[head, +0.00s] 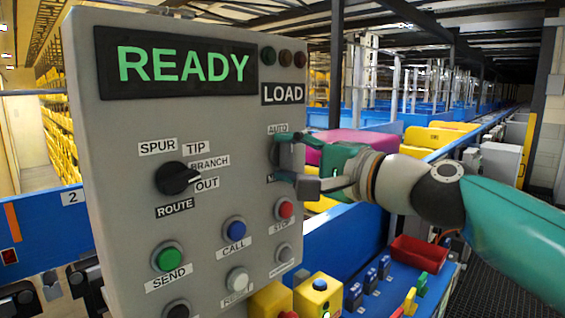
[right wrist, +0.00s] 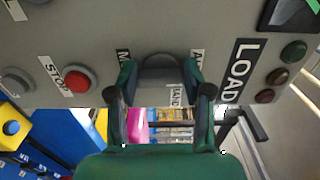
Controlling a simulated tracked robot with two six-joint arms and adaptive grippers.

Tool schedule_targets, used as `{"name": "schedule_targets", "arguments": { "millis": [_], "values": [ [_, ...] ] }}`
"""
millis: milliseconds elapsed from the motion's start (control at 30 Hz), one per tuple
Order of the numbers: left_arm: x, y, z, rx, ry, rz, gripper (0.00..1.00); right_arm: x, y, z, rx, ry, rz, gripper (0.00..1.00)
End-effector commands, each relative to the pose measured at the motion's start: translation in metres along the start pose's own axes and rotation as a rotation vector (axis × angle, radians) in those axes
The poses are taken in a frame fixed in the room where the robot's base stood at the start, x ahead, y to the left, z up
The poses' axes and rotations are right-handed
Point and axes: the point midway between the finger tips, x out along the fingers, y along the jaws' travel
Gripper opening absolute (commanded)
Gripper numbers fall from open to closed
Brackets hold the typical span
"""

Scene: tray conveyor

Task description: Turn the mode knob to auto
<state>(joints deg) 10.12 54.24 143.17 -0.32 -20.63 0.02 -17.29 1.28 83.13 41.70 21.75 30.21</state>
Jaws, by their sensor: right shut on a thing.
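The mode knob (right wrist: 160,66) is a dark round knob on the grey control panel (head: 120,125), below the LOAD plate (head: 282,93). The AUTO label (head: 278,129) sits just above it in the head view. My right gripper (head: 284,163) reaches in from the right and is shut on the knob. In the right wrist view its two green fingers (right wrist: 158,78) stand on either side of the knob. The fingers hide much of the knob and parts of its labels, so I cannot tell where its pointer aims. My left gripper is not in view.
The route knob (head: 177,179) is left of the mode knob. The red stop button (head: 285,208) is close below my right gripper, with the blue call button (head: 234,229) beside it. A READY display (head: 178,65) is lit green. A blue bench with a red bin (head: 418,252) is lower right.

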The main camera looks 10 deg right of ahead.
Motion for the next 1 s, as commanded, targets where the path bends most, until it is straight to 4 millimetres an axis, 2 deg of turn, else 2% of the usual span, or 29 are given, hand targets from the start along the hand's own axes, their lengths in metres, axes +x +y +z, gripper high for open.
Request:
{"name": "schedule_targets", "arguments": {
  "millis": [33,367,400,533,867,1000],
  "values": [
    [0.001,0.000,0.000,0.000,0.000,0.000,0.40,0.002,0.008,0.001,-0.007,-0.007,0.017,0.15],
    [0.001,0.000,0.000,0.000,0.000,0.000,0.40,0.002,0.008,0.002,-0.010,-0.008,0.017,0.15],
    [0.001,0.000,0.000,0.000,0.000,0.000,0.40,0.002,0.008,0.002,-0.010,-0.008,0.017,0.51],
    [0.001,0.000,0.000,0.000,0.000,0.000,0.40,0.002,0.007,0.002,-0.009,-0.008,0.015,0.73],
    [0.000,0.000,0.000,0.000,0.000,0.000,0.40,0.000,0.003,0.001,-0.007,-0.004,0.006,0.75],
    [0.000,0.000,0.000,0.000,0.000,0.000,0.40,-0.008,0.002,0.001,-0.006,-0.003,0.005,0.75]
  ]
}}
